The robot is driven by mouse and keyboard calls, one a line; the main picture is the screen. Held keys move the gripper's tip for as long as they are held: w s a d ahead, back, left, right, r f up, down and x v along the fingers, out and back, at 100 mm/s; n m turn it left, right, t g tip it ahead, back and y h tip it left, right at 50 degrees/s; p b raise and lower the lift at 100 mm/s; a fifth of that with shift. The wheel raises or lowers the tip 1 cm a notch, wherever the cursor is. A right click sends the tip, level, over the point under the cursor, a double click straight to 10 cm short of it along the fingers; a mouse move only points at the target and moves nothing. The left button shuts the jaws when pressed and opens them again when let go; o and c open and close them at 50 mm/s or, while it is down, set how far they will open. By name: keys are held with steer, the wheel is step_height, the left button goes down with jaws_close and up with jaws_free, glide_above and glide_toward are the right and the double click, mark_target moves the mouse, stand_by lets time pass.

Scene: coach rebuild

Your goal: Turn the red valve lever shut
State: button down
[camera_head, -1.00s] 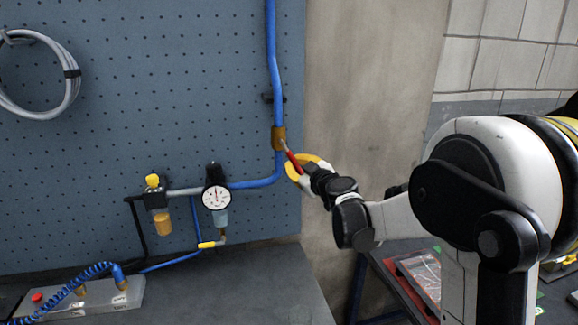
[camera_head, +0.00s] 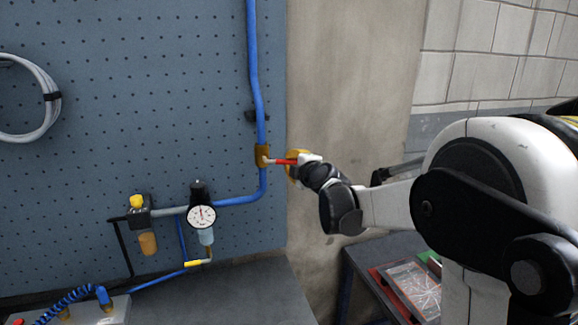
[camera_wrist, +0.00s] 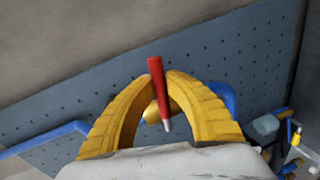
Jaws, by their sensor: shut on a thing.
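The red valve lever (camera_head: 285,161) sticks out to the right from the brass valve body (camera_head: 262,156) on the blue pipe in the head view. It lies about level, across the upright pipe. My gripper (camera_head: 297,162) has yellow fingers and is shut on the lever's outer part. In the wrist view the red lever (camera_wrist: 156,84) stands between the tips of the yellow fingers (camera_wrist: 160,80), and its pale metal end points down toward the palm.
A pressure gauge (camera_head: 201,217) and an amber-bowled filter (camera_head: 147,243) hang on the pipe at lower left. A grey bench top (camera_head: 240,290) lies below the pegboard (camera_head: 150,110). A side table with a red-edged tray (camera_head: 385,280) stands below my arm.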

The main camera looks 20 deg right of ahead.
steer(key=shift+r+n+h, duration=0.3)
steer(key=shift+r+n, duration=0.3)
steer(key=shift+n, duration=0.1)
steer(key=c, duration=1.4)
jaws_free()
steer(key=shift+r, duration=0.1)
steer(key=shift+s, duration=0.1)
steer(key=s+r, duration=0.2)
steer(key=s, duration=0.9)
steer(key=shift+s+r, duration=0.15)
steer(key=shift+s, duration=0.2)
